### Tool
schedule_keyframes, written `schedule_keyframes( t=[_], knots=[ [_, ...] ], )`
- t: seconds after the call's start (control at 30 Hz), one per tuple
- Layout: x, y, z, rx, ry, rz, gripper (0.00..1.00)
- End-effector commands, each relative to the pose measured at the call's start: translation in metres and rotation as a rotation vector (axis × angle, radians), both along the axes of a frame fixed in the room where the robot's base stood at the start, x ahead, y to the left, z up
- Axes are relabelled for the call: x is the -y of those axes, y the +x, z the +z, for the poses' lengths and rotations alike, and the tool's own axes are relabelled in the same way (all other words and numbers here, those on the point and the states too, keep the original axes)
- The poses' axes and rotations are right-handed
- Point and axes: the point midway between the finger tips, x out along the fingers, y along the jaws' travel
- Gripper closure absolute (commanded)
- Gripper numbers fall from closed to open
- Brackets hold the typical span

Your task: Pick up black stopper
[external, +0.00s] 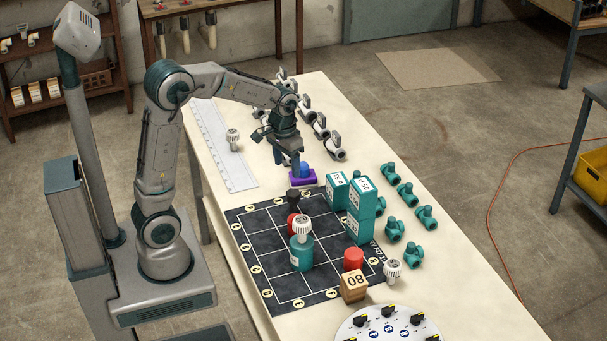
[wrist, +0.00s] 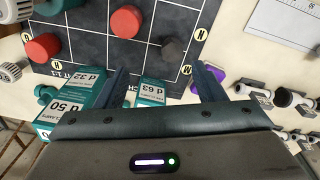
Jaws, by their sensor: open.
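The black stopper (external: 293,197) stands on the dark gridded mat (external: 262,222), near its far edge. In the wrist view the black stopper (wrist: 173,47) shows as a dark faceted shape on the mat, just beyond the gap between my fingers. My gripper (external: 288,163) is open and empty above the far side of the table, beyond the stopper and apart from it. In the wrist view my gripper (wrist: 163,75) has its two fingers well apart, with a teal 63 block (wrist: 152,92) showing between them.
Teal numbered blocks (external: 359,212) stand stacked to the right of the stopper. A red piece (external: 291,226) and a teal bottle with a white knob (external: 301,255) stand nearer on the mat. Several valves line the table.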

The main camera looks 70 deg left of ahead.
Motion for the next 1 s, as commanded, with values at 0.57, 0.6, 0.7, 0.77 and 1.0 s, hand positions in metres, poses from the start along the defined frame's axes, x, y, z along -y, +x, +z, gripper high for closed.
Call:
schedule_keyframes(
  t=[0.57, 0.6, 0.7, 0.77, 1.0],
  knots=[
    [-0.032, 0.029, -0.068, -0.054, 0.003, 0.069, 0.37],
    [-0.032, 0.029, -0.076, -0.054, 0.003, 0.068, 0.37],
    [-0.032, 0.029, -0.093, -0.053, 0.002, 0.068, 0.37],
    [-0.032, 0.029, -0.101, -0.051, 0.003, 0.067, 0.37],
    [-0.031, 0.029, -0.116, -0.051, 0.003, 0.067, 0.37]
  ],
)
